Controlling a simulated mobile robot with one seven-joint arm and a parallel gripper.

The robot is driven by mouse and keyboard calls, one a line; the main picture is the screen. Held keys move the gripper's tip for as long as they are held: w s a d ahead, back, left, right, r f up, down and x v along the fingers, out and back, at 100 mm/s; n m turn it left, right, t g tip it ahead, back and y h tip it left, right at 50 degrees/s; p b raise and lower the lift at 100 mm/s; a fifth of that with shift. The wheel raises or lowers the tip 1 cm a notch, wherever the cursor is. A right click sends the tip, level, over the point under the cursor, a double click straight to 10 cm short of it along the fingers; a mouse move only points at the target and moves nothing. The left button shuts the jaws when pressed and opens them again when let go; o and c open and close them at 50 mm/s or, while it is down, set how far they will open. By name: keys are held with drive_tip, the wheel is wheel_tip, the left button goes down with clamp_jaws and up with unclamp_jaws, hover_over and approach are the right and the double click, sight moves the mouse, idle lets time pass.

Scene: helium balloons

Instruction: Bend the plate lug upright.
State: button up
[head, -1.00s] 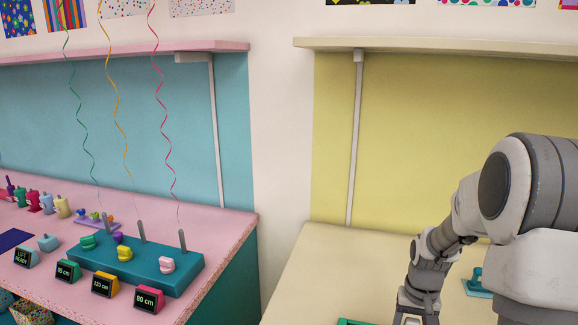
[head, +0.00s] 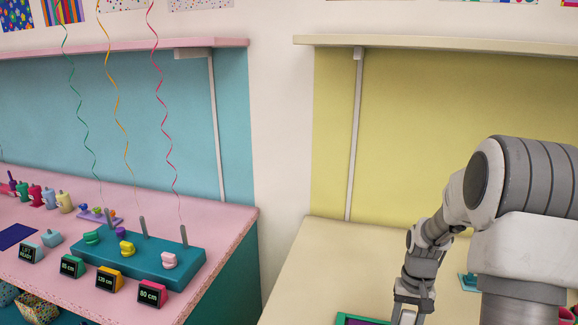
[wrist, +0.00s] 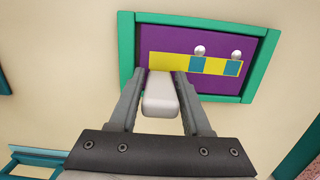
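In the wrist view a yellow strip with teal bands (wrist: 195,64) lies on a purple panel (wrist: 215,43) inside a green frame (wrist: 127,45). No upright part shows on the strip. Two pale round studs sit along its far edge, one of them here (wrist: 199,50). My gripper (wrist: 161,76) is over the frame's near side, its fingers on both sides of a pale rounded block (wrist: 160,95). The fingers appear shut on this block, whose far end meets the strip's left end. In the head view my gripper (head: 411,312) is at the bottom edge, its tips partly cut off.
The frame's corner (head: 350,317) shows on the cream table (head: 320,265). A teal object (head: 467,281) stands behind my arm. At left, a pink counter (head: 215,225) bears a teal base with balloon ribbons and several small signs. The table's middle left is bare.

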drive_tip(key=shift+o, duration=1.3)
drive_tip(key=shift+r, duration=0.1)
wheel_tip(320, 180, up, 17)
drive_tip(key=w+p, duration=0.1)
drive_tip(key=p, duration=1.1)
drive_tip(key=shift+w+d, duration=0.25)
drive_tip(key=shift+w, duration=0.15)
drive_tip(key=shift+r, duration=0.15)
drive_tip(key=s+a+r+n+t, duration=0.1)
drive_tip(key=s+a+r+t, duration=0.1)
drive_tip(key=s+a+r, duration=0.5)
drive_tip(key=s+a+r+n+t, duration=0.1)
drive_tip(key=s+a+r+t, duration=0.15)
drive_tip(key=s+r, duration=0.45)
drive_tip(key=s+a+r+n+t+b, duration=0.1)
drive_tip(key=s+a+r+t, duration=0.1)
drive_tip(key=s, duration=0.5)
drive_tip(key=shift+a+r, duration=0.65)
drive_tip(key=shift+a, duration=0.15)
